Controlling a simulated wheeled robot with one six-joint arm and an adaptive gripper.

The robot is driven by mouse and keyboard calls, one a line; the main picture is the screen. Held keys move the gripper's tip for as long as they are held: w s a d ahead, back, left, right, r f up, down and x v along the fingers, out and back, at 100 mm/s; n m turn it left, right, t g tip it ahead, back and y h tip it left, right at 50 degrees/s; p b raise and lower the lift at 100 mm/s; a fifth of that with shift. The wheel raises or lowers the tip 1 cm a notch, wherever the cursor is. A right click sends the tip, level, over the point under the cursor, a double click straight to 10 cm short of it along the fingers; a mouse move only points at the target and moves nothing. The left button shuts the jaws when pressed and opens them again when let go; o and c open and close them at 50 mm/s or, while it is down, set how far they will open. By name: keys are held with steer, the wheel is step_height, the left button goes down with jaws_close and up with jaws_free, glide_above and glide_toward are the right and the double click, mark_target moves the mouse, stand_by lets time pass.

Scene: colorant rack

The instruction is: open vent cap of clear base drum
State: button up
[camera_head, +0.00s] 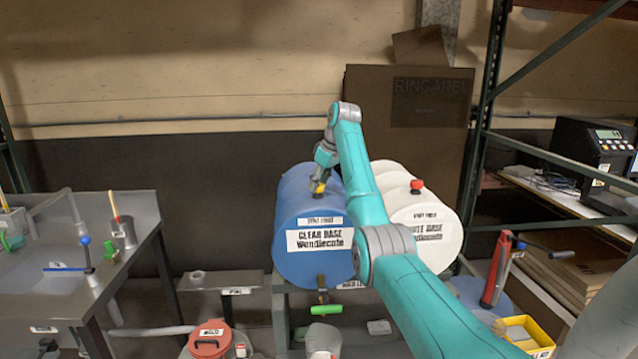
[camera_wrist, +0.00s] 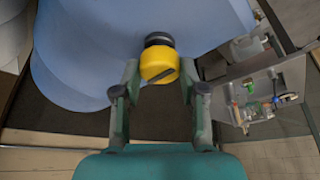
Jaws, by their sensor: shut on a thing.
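The clear base drum (camera_head: 300,255) is a blue drum lying on its side, labelled "CLEAR BASE", near the middle of the head view. It also fills the upper left of the wrist view (camera_wrist: 85,45). Its yellow vent cap (camera_wrist: 160,64) sits on a dark neck on top of the drum. The cap also shows in the head view (camera_head: 318,187), just under the fingers. My gripper (camera_wrist: 160,75) is shut on the cap, one finger on each side. In the head view my gripper (camera_head: 320,177) points down at the drum's top.
A white drum (camera_head: 440,225) with a red cap (camera_head: 416,186) lies right beside the blue one, partly behind my arm. A tap with a green handle (camera_head: 326,309) hangs below the blue drum's label. A metal bench (camera_head: 130,210) stands left; green rack posts (camera_head: 484,120) stand right.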

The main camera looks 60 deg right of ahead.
steer(key=o, duration=1.1)
steer(key=shift+o, duration=0.2)
steer(key=v, duration=0.7)
steer(key=shift+r, duration=0.25)
steer(key=shift+s, duration=0.1)
